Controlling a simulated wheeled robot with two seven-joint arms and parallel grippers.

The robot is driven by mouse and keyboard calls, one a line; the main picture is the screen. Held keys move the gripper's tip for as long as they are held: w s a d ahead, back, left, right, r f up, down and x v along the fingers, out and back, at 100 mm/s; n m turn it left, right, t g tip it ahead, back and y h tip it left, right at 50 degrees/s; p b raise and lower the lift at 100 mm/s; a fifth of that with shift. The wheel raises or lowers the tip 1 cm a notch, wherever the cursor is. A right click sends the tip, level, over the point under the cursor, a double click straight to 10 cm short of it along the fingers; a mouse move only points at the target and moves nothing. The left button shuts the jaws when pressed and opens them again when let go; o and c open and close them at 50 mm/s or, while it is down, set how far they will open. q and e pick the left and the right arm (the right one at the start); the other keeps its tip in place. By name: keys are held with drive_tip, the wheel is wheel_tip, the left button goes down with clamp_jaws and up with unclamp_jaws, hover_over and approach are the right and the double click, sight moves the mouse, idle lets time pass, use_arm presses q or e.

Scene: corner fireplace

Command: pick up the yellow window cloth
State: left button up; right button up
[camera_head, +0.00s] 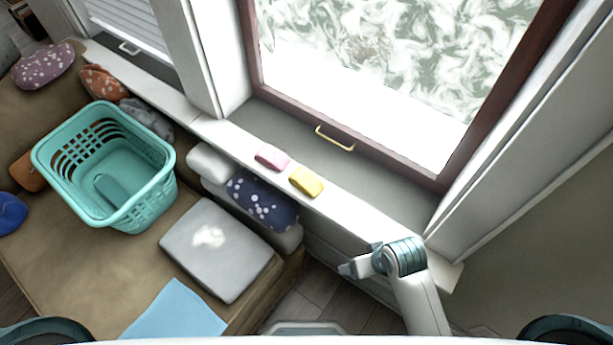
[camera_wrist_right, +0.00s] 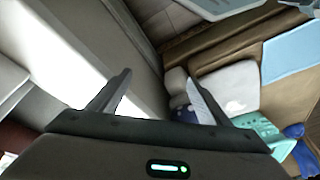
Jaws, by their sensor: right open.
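The yellow window cloth (camera_head: 307,181) is a small folded block lying on the white window sill (camera_head: 365,218), near its inner edge. A similar pink cloth (camera_head: 272,157) lies on the sill just to its left. My right gripper (camera_head: 352,268) is below and to the right of the yellow cloth in the head view, apart from it. In the right wrist view the fingers of my right gripper (camera_wrist_right: 159,76) are spread with nothing between them. I cannot make out the yellow cloth in that view. My left gripper is not in view.
A sofa with a teal laundry basket (camera_head: 150,200), a grey cushion (camera_head: 218,248) and a light blue cloth (camera_head: 178,312) is at the left. A navy spotted cushion (camera_head: 262,203) sits just below the sill. The window handle (camera_head: 334,138) sticks out behind the cloths.

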drive_tip(key=w+a+r+n+g, duration=0.1)
drive_tip(key=w+a+r+n, duration=0.1)
drive_tip(key=w+a+r, duration=0.5)
drive_tip(key=w+a+r+n+g, duration=0.1)
drive_tip(key=w+a+r+n, duration=0.1)
drive_tip(key=w+a, duration=0.55)
drive_tip(key=w+r+n+h, duration=0.2)
drive_tip(key=w+r, duration=0.8)
drive_tip(key=r, duration=0.1)
drive_tip(key=shift+w+g, duration=0.4)
drive_tip(key=shift+a, duration=0.1)
